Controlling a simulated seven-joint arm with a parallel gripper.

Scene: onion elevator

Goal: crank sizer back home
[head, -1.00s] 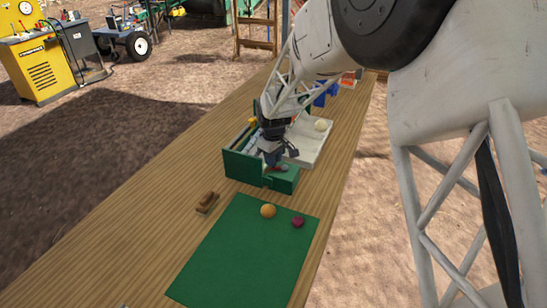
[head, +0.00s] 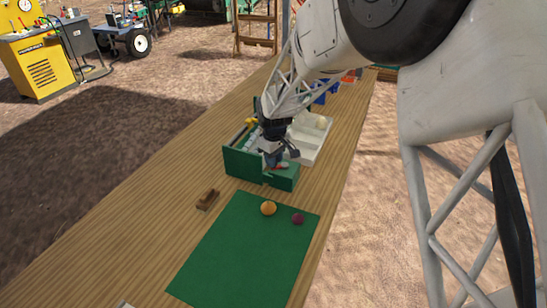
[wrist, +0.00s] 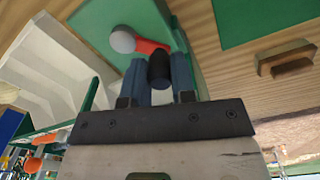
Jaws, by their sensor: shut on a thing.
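The sizer is a green box-like machine (head: 238,163) on the wooden table. Its crank has a red arm (wrist: 150,46), a round grey hub (wrist: 123,39) and a black knob (wrist: 160,72). In the head view the red crank arm (head: 281,167) shows just right of my fingertips, over the sizer's near right part. My gripper (wrist: 160,80) is shut on the black crank knob, with one blue-grey finger on each side. In the head view my gripper (head: 271,163) hides part of the crank and the sizer.
A pale tray (head: 312,150) holding a whitish ball stands against the sizer's right side. A green mat (head: 240,255) lies in front, with an orange ball (head: 268,208) and a purple ball (head: 298,219). A brown wooden block (head: 208,199) lies left of the mat.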

